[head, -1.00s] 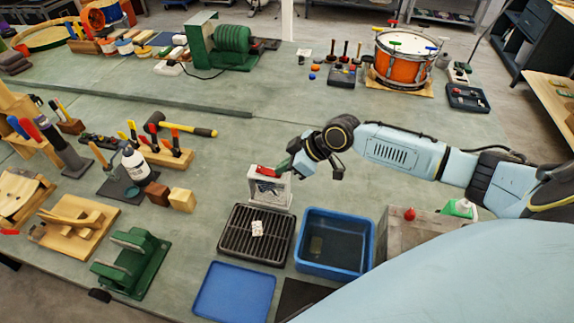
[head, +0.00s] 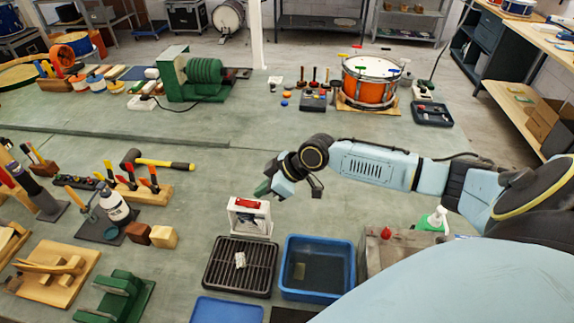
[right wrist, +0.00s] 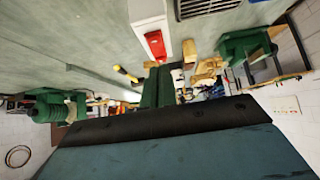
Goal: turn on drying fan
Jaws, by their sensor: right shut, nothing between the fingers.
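The drying fan looks to be the small white box (head: 240,220) behind the black drying rack (head: 240,267). A red switch (head: 247,203) sits on its top. In the right wrist view the white housing (right wrist: 148,12) and the red switch (right wrist: 155,43) show near the top. My right gripper (head: 263,188) is shut and empty, a little above and beyond the switch in the head view, apart from it. Its green fingers (right wrist: 158,86) are together in the right wrist view. Whether the fan spins cannot be told. My left gripper is not in view.

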